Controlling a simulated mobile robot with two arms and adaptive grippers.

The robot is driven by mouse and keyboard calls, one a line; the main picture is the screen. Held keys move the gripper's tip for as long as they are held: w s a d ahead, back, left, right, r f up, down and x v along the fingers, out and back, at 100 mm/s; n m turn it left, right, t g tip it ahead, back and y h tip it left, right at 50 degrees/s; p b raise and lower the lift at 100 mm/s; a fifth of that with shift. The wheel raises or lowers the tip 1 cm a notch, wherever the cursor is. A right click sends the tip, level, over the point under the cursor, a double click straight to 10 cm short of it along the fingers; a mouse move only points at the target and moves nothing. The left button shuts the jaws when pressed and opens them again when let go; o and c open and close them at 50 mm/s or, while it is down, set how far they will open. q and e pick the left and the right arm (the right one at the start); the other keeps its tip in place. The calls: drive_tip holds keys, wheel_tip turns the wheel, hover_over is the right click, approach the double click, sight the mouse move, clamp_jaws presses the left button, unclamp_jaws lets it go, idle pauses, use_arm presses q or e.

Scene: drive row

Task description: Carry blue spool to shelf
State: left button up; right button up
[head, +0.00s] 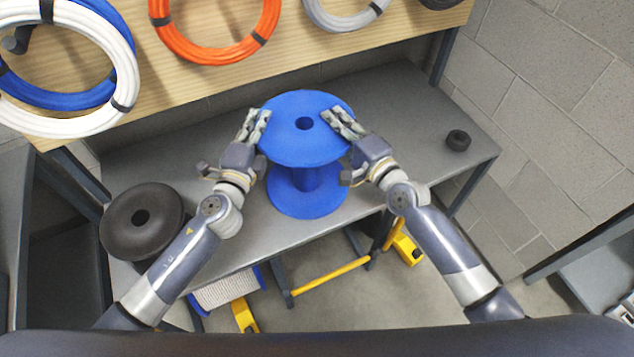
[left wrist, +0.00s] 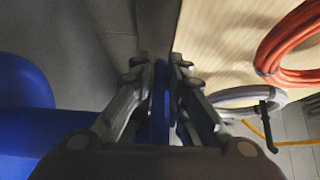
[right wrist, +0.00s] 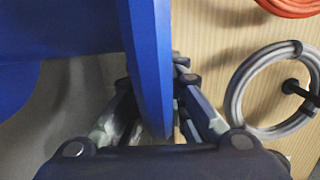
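The blue spool (head: 306,125) is upright in the head view, over the grey shelf (head: 400,100) near its front edge; I cannot tell whether it touches the surface. My left gripper (head: 257,124) is shut on the left side of its upper flange. The flange edge shows between the fingers in the left wrist view (left wrist: 160,100). My right gripper (head: 338,123) is shut on the right side of the same flange, which runs between its fingers in the right wrist view (right wrist: 148,60).
A black spool (head: 115,225) lies on the shelf's left end, and a small black ring (head: 458,140) on its right. White (head: 122,70), orange (head: 215,55) and grey (head: 345,20) coils hang on the wooden board (head: 300,55). Below are a white-wound reel (head: 226,290) and yellow parts (head: 330,275).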

use_arm(q)
drive_tip(key=shift+o, duration=1)
drive_tip(key=shift+r, duration=0.1)
use_arm(e)
drive_tip(key=shift+o, duration=1)
use_arm(q)
drive_tip(key=shift+s, duration=0.1)
drive_tip(key=shift+s, duration=0.3)
use_arm(e)
drive_tip(key=shift+s, duration=0.1)
use_arm(q)
drive_tip(key=v, duration=1.1)
use_arm(e)
drive_tip(key=v, duration=1.2)
use_arm(q)
drive_tip(key=shift+s+a, duration=0.1)
drive_tip(key=shift+s, duration=0.1)
